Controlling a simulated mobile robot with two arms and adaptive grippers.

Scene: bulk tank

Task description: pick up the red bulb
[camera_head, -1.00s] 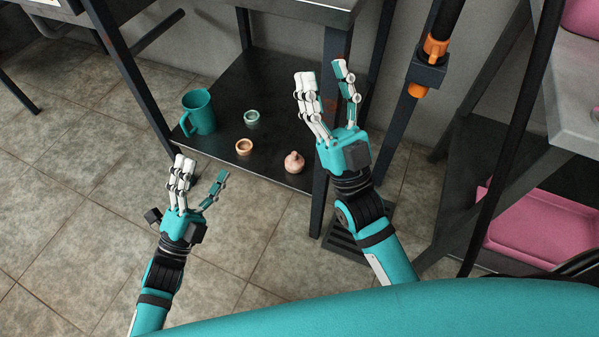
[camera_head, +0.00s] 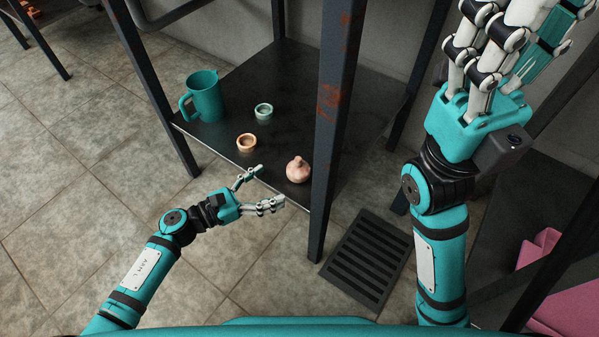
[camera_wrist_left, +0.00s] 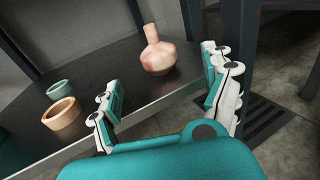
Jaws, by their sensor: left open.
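The red bulb (camera_head: 298,170), pale pinkish-red and round with a short neck, stands upright near the front right corner of a dark low shelf (camera_head: 290,100). It also shows in the left wrist view (camera_wrist_left: 158,58), ahead of the fingers. My left gripper (camera_head: 267,188) is open and empty, just off the shelf's front edge, to the left of and below the bulb in the head view. In the wrist view the bulb lies beyond the gap between the fingers (camera_wrist_left: 160,85), apart from them. My right gripper (camera_head: 520,45) is raised at the upper right, its fingertips partly cut off.
A dark table leg (camera_head: 335,130) rises close to the bulb's right.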

